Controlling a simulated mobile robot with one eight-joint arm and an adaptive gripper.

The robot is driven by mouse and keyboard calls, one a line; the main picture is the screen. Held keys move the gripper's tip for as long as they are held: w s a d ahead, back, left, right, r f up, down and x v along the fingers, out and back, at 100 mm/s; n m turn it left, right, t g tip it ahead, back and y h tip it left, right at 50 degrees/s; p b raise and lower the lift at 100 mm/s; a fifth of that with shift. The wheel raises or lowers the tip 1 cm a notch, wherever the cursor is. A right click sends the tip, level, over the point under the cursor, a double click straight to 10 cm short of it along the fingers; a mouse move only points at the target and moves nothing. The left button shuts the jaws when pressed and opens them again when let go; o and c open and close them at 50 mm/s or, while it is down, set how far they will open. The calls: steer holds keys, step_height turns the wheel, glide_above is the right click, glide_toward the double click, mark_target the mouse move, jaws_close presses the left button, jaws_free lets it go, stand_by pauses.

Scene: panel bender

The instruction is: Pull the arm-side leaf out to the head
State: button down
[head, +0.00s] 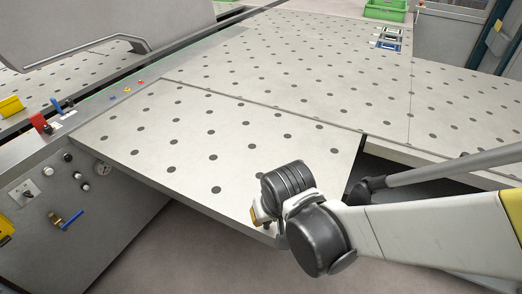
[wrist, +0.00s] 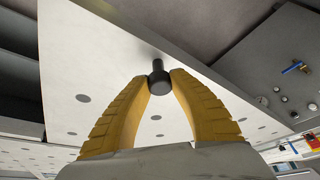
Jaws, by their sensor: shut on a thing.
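The arm-side leaf (head: 185,142) is a pale flat panel dotted with dark round spots, at the centre left in the head view. Its underside or face fills much of the wrist view (wrist: 75,65). A black knob (wrist: 157,84) stands out from the leaf near its edge. My gripper (wrist: 159,76) has its yellow ribbed fingers closed around this knob. In the head view my gripper (head: 258,216) is at the leaf's near edge, right of centre; the wrist hides the knob there. The leaf's left edge lies along the console.
A console front with gauge, buttons and a blue-handled valve (head: 70,217) stands at the left. The large dotted table (head: 300,65) lies behind the leaf, with a dark gap and grey bar (head: 455,165) at right. A green crate (head: 385,9) is far back.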

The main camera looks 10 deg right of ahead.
steer(key=shift+s+a, duration=0.15)
steer(key=shift+a, duration=0.2)
steer(key=c, duration=1.4)
jaws_free()
steer(key=shift+c, duration=0.2)
steer(key=o, duration=0.4)
steer(key=shift+a, duration=0.1)
steer(key=shift+c, duration=0.2)
steer(key=v, duration=1.2)
